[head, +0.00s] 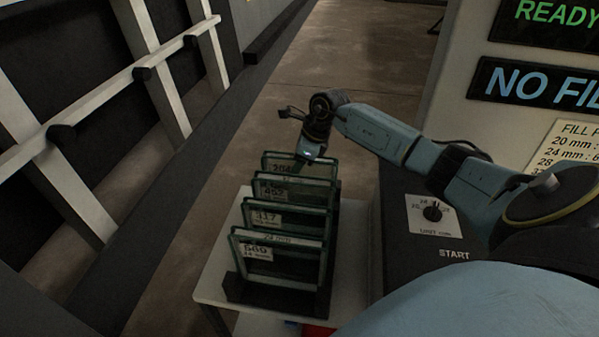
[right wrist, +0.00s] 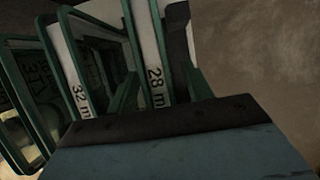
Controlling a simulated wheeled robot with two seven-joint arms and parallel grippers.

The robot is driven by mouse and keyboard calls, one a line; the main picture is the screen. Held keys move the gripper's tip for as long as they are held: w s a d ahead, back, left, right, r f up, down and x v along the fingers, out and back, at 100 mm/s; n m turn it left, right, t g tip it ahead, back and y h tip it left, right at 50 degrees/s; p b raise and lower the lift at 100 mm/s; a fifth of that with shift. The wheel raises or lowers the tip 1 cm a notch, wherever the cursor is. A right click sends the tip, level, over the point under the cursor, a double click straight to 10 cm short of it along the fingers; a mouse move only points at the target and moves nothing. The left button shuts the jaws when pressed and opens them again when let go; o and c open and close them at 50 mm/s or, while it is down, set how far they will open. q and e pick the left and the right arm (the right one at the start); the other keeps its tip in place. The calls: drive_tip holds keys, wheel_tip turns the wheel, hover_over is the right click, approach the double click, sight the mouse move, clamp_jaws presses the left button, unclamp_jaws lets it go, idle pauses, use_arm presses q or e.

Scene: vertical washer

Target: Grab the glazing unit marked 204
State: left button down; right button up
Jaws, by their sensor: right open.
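The glazing unit marked 204 (head: 312,166) stands upright at the far end of a rack (head: 262,291), behind several similar green-edged units. My right gripper (head: 307,154) is open, pointing down at the top edge of the 204 unit. Its fingertips are partly hidden, and I cannot tell whether they touch the glass. In the right wrist view, a unit with a white edge strip reading "28 m" (right wrist: 155,70) is close to the gripper, its lower part hidden by the gripper body. My left gripper is not in view.
The unit marked 317 (head: 300,218) and a nearer one, its label seemingly 589 (head: 285,259), stand in the same row on a white table (head: 215,285). A dark console (head: 440,272) with a dial is to the right. A slanted metal frame (head: 60,170) is left.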

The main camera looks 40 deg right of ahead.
drive_tip(key=shift+f, duration=0.15)
clamp_jaws()
idle(0.4)
idle(1.0)
drive_tip(key=shift+w, duration=0.1)
